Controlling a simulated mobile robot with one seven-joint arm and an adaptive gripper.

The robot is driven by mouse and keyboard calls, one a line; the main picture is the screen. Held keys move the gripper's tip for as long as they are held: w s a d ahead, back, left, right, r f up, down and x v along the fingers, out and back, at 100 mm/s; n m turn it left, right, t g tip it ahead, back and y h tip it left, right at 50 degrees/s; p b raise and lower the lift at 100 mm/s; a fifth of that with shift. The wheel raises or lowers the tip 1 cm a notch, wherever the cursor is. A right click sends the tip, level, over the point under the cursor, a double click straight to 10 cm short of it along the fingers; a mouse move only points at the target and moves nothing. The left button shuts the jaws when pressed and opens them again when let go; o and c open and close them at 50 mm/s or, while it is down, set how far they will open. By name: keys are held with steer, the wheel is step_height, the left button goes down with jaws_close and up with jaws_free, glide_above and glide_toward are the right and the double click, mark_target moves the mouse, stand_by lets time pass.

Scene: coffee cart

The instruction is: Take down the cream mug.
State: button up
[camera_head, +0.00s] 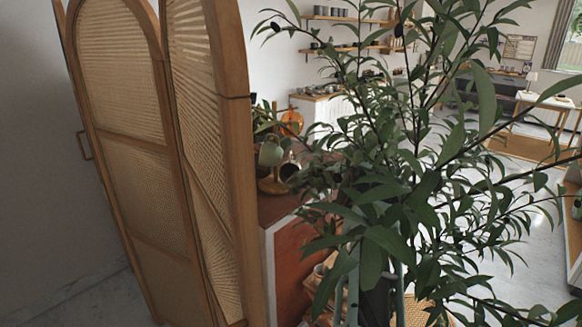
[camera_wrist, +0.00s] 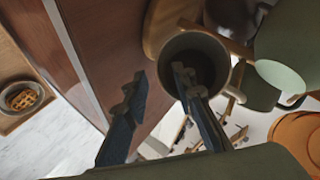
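In the wrist view a mug with a pale greyish-cream rim (camera_wrist: 222,52) shows its dark inside, with its handle at the lower right. I take it for the cream mug; shade dulls its colour. My gripper (camera_wrist: 160,75) is open around the mug's left wall: one finger is left of the mug, the other lies over its mouth. I cannot tell whether either touches. A pale green mug (camera_wrist: 285,65) is to the right. The wooden mug stand (camera_wrist: 163,24) is behind. In the head view the stand (camera_head: 272,186) carries a green mug (camera_head: 270,154); my gripper is not clearly visible.
A leafy plant (camera_head: 390,180) covers much of the head view, right of the stand. A cane folding screen (camera_head: 200,150) stands at the left. The stand is on a brown cabinet top (camera_head: 275,209). An orange-brown round thing (camera_wrist: 295,130) is at the wrist view's right.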

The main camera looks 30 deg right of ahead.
steer(key=shift+w+f, duration=0.3)
steer(key=shift+w, duration=0.2)
jaws_close()
steer(key=shift+d+r, duration=0.1)
